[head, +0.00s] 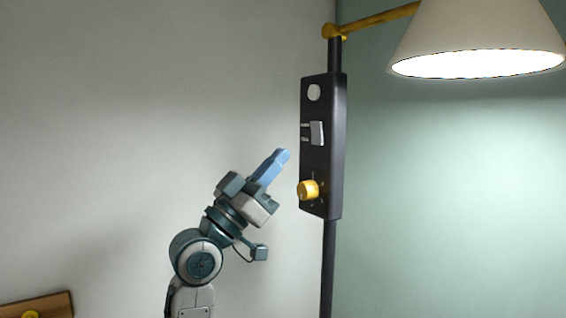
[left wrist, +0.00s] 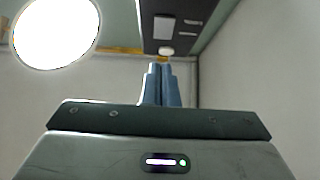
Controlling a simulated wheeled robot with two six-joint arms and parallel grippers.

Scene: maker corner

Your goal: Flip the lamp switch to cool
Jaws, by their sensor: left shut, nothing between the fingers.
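The lamp switch (head: 317,133) is a pale rocker on the dark control box (head: 337,160), with two small labels to its left that are too small to read surely. A round white button (head: 314,92) is above it and a yellow knob (head: 309,190) below it. My left gripper (head: 284,154) is shut and empty, its blue fingers pointing up and right, left of the box and apart from it in the head view. In the left wrist view the shut fingers (left wrist: 161,70) point toward the box, where the switch (left wrist: 164,27) shows. My right gripper is not in view.
The lit lamp shade (head: 478,40) hangs at the upper right on a yellow arm (head: 380,19). The dark pole (head: 329,270) runs down below the box. A wooden board (head: 40,305) is at the lower left. The space between gripper and box is clear.

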